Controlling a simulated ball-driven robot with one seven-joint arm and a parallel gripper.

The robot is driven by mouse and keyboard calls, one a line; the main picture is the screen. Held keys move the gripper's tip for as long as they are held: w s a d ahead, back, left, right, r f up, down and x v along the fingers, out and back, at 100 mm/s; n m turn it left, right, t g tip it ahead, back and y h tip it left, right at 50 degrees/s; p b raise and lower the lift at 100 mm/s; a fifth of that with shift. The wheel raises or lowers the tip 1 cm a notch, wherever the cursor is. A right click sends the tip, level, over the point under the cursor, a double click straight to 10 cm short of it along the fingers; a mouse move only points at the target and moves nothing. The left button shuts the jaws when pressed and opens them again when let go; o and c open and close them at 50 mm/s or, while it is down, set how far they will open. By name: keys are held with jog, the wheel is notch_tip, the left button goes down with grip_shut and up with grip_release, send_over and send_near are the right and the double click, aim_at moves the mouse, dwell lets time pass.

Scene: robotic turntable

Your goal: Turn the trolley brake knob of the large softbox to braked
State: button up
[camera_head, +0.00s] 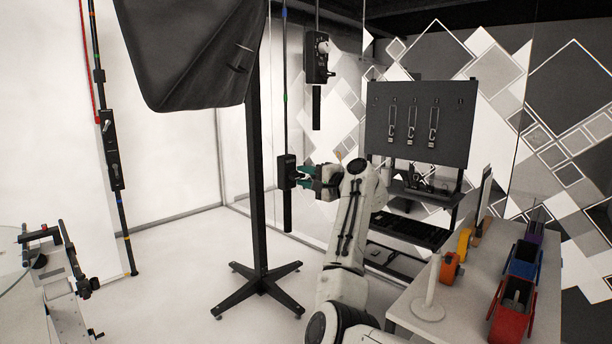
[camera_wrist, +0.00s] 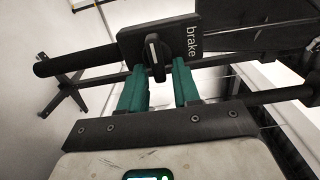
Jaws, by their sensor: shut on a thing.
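The large softbox (camera_head: 185,50) hangs at the upper left in the head view, by a black stand (camera_head: 256,170). A black box (camera_head: 287,171) sits on a thin pole right of the stand. My gripper (camera_head: 306,177) reaches it from the right. In the wrist view this box (camera_wrist: 128,46) carries the white word "brake", turned sideways. Its dark knob (camera_wrist: 154,58) has a pale line along it, running roughly up and down in the picture. My green-fingered gripper (camera_wrist: 158,68) is shut on the knob, with one finger at each side. The fingertips partly hide the knob's sides.
Similar black boxes hang on poles at the top (camera_head: 317,58) and left (camera_head: 112,150). A white table (camera_head: 425,318) with a red bin (camera_head: 510,308) stands at the right. A glass-topped table (camera_head: 15,262) is at the left.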

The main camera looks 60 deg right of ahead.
jog(key=shift+f, duration=0.1)
jog(key=o, duration=0.7)
jog(key=shift+b+v, duration=1.65)
jog(key=shift+v, duration=3.8)
jog(key=shift+d, duration=0.1)
